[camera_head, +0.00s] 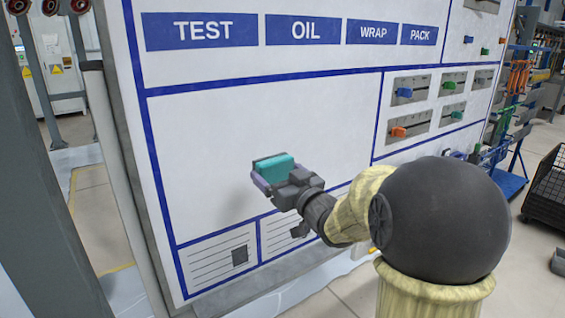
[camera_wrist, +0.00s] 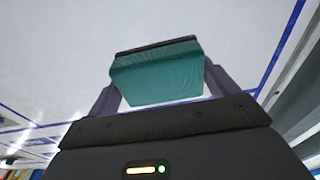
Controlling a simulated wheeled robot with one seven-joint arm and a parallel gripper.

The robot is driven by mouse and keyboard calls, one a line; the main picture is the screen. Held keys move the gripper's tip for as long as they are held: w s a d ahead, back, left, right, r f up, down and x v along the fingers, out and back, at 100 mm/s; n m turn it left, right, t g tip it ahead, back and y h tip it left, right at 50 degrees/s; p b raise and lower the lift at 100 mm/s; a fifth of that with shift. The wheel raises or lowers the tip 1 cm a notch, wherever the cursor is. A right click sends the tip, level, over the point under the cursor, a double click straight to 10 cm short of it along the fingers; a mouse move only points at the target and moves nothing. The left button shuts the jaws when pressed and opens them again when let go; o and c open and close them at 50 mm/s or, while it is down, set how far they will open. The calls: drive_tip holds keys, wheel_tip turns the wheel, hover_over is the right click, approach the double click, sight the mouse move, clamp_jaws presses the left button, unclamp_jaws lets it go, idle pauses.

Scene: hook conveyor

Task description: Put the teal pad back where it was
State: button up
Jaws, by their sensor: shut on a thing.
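The teal pad (camera_head: 275,167) is a small block with a dark strip along one edge. My gripper (camera_head: 272,175) is shut on it and holds it in front of the white board (camera_head: 250,120), over a large blank panel framed in blue lines. In the wrist view the teal pad (camera_wrist: 158,75) sits between the two purple-grey fingers, dark strip at the far edge, with the white surface behind it. I cannot tell whether the pad touches the board.
The board bears the labels TEST, OIL, WRAP and PACK. At its right are slotted panels with coloured sliders (camera_head: 404,92). Two lined cards (camera_head: 220,258) are below. A grey post (camera_head: 45,150) stands at left and a black crate (camera_head: 545,190) at right.

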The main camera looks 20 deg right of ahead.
wheel_tip(320, 180, down, 20)
drive_tip(key=w+n+y, duration=0.1)
drive_tip(key=w, duration=0.2)
drive_tip(key=s+a+f+h, duration=0.1)
drive_tip(key=s+f, duration=0.2)
drive_tip(key=f, duration=0.5)
drive_tip(key=s+a+f+m, duration=0.1)
drive_tip(key=s+f, duration=0.2)
drive_tip(key=f, duration=0.6)
drive_tip(key=shift+f+h, duration=0.15)
drive_tip(key=shift+h, duration=0.25)
